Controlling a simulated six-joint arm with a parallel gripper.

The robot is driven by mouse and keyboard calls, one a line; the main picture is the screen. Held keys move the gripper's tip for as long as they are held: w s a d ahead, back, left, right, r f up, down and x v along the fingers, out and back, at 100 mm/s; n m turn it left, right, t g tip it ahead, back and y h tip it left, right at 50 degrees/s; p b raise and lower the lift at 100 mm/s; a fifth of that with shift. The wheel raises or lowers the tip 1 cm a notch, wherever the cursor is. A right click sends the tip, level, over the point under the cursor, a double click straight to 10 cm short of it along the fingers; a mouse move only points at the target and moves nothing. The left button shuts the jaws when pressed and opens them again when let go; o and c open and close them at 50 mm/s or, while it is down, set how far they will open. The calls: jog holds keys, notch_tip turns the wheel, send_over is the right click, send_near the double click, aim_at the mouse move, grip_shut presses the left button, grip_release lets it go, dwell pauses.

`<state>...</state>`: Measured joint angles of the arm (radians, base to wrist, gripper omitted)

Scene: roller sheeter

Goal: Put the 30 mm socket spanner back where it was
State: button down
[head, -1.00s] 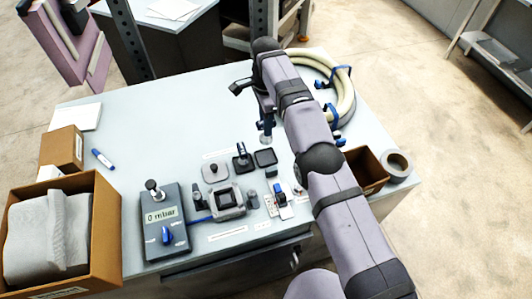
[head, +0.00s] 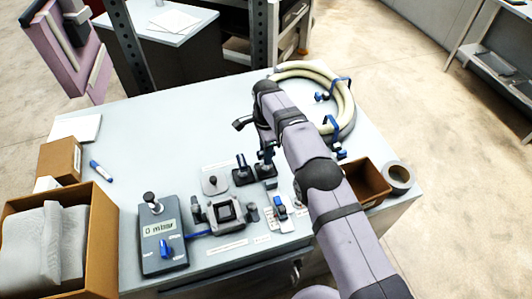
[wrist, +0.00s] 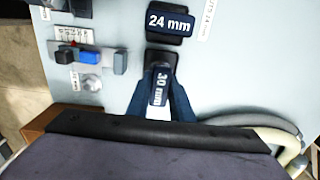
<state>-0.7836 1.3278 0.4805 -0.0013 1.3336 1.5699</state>
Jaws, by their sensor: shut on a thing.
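My gripper (wrist: 161,82) is shut on the 30 mm socket spanner (wrist: 160,88), whose white "30 mm" label faces the wrist camera. In the head view my gripper (head: 266,153) is upright, directly over a black square holder (head: 266,170). This holder's edge (wrist: 161,56) shows just beyond the spanner in the wrist view. I cannot tell whether the spanner's lower end touches the holder, as the fingers and handle hide it. The 24 mm spanner (wrist: 171,22) stands in the neighbouring black holder, also seen in the head view (head: 242,170).
A grey plate with a knob (head: 215,182), a square clamp fixture (head: 226,213) and a "0 mbar" gauge box (head: 162,235) stand nearby. A brown bin (head: 367,182), tape roll (head: 397,177) and coiled hose (head: 343,105) lie right. The table's left middle is clear.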

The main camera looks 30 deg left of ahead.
jog(key=shift+f, duration=0.5)
jog(key=shift+f, duration=0.15)
jog(key=c, duration=1.6)
grip_release()
jog(key=shift+o, duration=0.2)
notch_tip(320, 180, up, 10)
jog(key=shift+r+p, duration=0.15)
jog(key=shift+p, duration=0.3)
jog(key=shift+r+p, duration=1)
jog(key=shift+p, duration=0.05)
